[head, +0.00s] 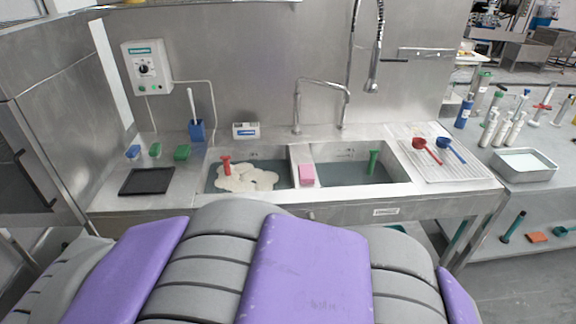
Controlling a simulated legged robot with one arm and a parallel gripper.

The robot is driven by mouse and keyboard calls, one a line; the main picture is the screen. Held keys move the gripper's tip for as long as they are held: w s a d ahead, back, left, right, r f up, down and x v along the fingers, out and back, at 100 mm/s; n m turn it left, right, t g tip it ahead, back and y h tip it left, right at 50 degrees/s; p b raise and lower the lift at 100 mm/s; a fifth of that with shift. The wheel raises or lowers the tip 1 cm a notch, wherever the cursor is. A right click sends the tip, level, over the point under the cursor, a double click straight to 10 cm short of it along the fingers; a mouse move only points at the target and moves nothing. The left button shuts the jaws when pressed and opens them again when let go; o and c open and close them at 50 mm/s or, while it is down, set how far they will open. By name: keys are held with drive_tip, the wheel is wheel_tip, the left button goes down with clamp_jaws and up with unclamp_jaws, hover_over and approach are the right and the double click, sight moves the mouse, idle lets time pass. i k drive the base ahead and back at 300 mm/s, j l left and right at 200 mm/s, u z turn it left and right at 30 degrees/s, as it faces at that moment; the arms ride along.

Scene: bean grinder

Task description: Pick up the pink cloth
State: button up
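A small pink block-like thing, which looks like the pink cloth (307,174), lies on the divider between the two sink basins in the head view. It appears folded or sponge-like; its exact material is too small to tell. Nothing covers it and nothing touches it from above. My gripper is not in view. The purple and grey padded shape across the bottom of the view is part of my own body and hides the floor in front of the counter.
A tall faucet (322,83) rises behind the divider. A black tray (146,181) lies left; red (425,149) and blue (449,148) scoops lie on the drainboard.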

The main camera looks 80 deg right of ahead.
sight(307, 175)
drive_tip(key=z, duration=2.9)
